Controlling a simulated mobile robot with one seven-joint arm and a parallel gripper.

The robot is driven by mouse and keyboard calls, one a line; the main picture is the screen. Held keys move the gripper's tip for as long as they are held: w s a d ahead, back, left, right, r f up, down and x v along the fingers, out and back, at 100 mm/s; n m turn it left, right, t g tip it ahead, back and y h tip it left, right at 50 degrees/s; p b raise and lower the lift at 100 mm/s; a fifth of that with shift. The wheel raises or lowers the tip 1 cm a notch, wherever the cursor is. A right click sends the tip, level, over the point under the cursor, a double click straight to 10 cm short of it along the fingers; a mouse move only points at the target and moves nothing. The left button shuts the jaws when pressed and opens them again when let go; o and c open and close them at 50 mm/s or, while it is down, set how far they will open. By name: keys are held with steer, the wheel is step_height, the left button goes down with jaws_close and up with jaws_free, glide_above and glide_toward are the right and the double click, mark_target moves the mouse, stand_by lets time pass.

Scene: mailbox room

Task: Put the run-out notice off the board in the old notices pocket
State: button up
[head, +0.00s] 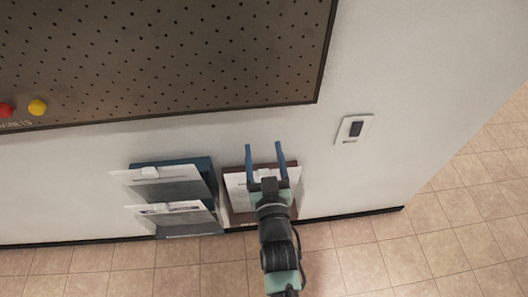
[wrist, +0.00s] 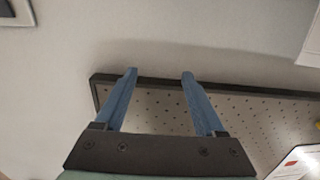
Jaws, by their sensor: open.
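My gripper (head: 264,147) is open and empty, its two blue fingers apart, in front of the wall below the board. It also shows in the wrist view (wrist: 159,72). The dark pegboard (head: 200,60) fills the upper left of the head view; its corner shows in the wrist view (wrist: 95,84). A white sheet with a red mark (wrist: 296,164) shows over the board at the wrist view's lower right; its text is unreadable. A brown-red wall pocket (head: 233,214) holding a white sheet is partly hidden behind my arm. I cannot tell which pocket is for old notices.
Left of the brown-red pocket, a blue two-tier holder (head: 206,172) holds white sheets that stick out. A red pin (head: 5,110) and a yellow pin (head: 37,107) sit low on the board. A wall switch (head: 354,129) is to the right. The tiled floor (head: 390,245) is clear.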

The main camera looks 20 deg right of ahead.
steer(key=v, duration=1.3)
steer(key=shift+p, duration=0.35)
